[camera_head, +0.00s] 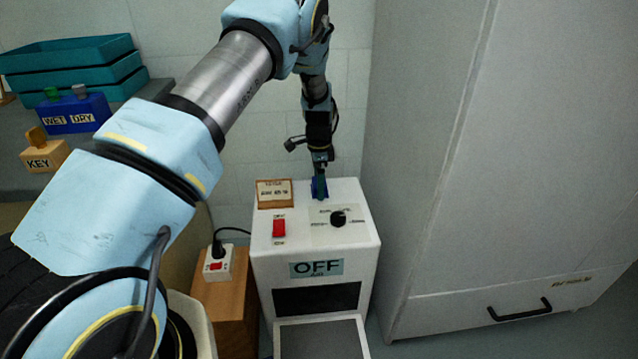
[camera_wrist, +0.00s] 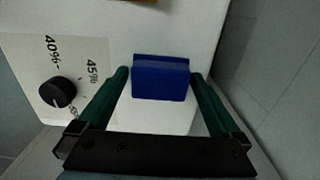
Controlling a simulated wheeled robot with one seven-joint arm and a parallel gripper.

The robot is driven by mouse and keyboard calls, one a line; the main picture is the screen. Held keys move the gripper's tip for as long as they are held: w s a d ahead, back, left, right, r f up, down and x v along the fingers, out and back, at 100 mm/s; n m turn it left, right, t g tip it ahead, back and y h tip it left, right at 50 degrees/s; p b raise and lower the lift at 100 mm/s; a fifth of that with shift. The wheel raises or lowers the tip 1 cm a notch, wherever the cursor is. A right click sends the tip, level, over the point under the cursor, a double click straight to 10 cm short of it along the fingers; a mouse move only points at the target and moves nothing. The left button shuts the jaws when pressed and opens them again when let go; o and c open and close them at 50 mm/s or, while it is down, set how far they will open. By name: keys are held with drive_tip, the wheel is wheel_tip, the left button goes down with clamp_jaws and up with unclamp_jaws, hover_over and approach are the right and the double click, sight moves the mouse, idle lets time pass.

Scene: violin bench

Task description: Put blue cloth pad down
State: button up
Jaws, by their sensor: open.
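The blue cloth pad (camera_wrist: 160,80) is a small dark blue block on the white top of the machine (camera_wrist: 185,25), in the wrist view. My gripper (camera_wrist: 162,85) has its green fingers spread on either side of the pad, with narrow gaps showing. In the head view my gripper (camera_head: 320,188) points down at the back of the machine's top (camera_head: 300,240). There the pad is mostly hidden by the fingers, with only a bit of blue showing. Whether the pad's underside rests fully on the top cannot be told.
The machine has a black knob (camera_head: 338,218), a red switch (camera_head: 279,227), a wooden label block (camera_head: 274,193) and an OFF sign (camera_head: 316,268). A tall grey cabinet (camera_head: 440,170) stands close on the right. A blue WET/DRY holder (camera_head: 75,115) and teal trays (camera_head: 75,68) stand on the left.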

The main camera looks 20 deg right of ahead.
wheel_tip(320, 180, up, 12)
drive_tip(key=a+r+n, duration=0.5)
drive_tip(key=a, duration=0.7)
drive_tip(key=s+a+r+n, duration=0.1)
drive_tip(key=s+a+n, duration=0.4)
drive_tip(key=a, duration=0.3)
drive_tip(key=s+a+r+n+t, duration=0.1)
drive_tip(key=s+a+r+n, duration=0.1)
drive_tip(key=s+a+n, duration=0.3)
drive_tip(key=s+a+r+n, duration=0.2)
drive_tip(key=s+a+n, duration=0.3)
drive_tip(key=a, duration=0.8)
drive_tip(key=shift+s+r+t, duration=0.25)
drive_tip(key=shift+s+t, duration=0.05)
drive_tip(key=shift+s, duration=0.95)
drive_tip(key=shift+r, duration=0.1)
wheel_tip(320, 180, up, 16)
drive_tip(key=p, duration=1.6)
